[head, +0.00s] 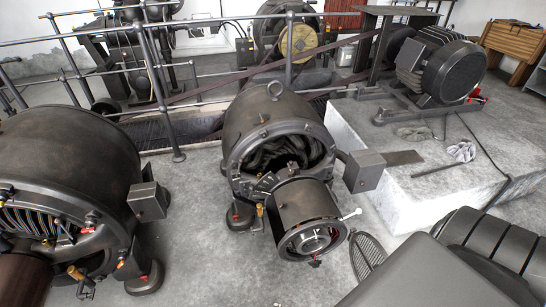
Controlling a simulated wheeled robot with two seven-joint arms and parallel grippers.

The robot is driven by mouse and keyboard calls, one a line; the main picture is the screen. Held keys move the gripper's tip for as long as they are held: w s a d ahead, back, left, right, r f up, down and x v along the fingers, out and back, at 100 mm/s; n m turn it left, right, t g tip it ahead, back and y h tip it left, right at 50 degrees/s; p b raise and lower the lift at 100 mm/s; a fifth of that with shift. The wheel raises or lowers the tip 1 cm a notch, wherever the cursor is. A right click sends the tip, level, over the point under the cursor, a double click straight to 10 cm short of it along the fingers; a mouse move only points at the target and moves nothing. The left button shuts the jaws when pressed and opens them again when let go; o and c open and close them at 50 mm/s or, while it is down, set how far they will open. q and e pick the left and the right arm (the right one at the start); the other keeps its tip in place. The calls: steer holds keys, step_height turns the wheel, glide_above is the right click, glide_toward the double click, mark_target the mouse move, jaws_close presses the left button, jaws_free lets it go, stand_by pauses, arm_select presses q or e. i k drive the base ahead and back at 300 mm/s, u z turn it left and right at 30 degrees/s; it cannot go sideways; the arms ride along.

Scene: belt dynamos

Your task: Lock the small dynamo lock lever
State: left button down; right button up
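The small dynamo appears to be the dark, rounded machine (245,115) in the middle of the head view, with a lifting ring on top and an open front end. A smaller drum (305,203) sticks out from its front, with a round metal hub facing me. A thin lever with a pale tip (350,214) points out from the drum's right side. A small yellowish handle (259,210) is at the drum's left. I cannot tell for sure which of these is the lock lever. Neither of my grippers is in view.
A larger dark dynamo (70,165) stands at the left. A pale concrete plinth (410,190) at the right carries a motor (440,65), rags and loose tools. A metal railing (163,95) runs behind. Bare floor (205,250) lies between the two dynamos.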

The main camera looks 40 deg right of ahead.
mark_target(241, 160)
steer(key=z, duration=0.85)
steer(key=i, duration=0.7)
steer(key=z, duration=0.7)
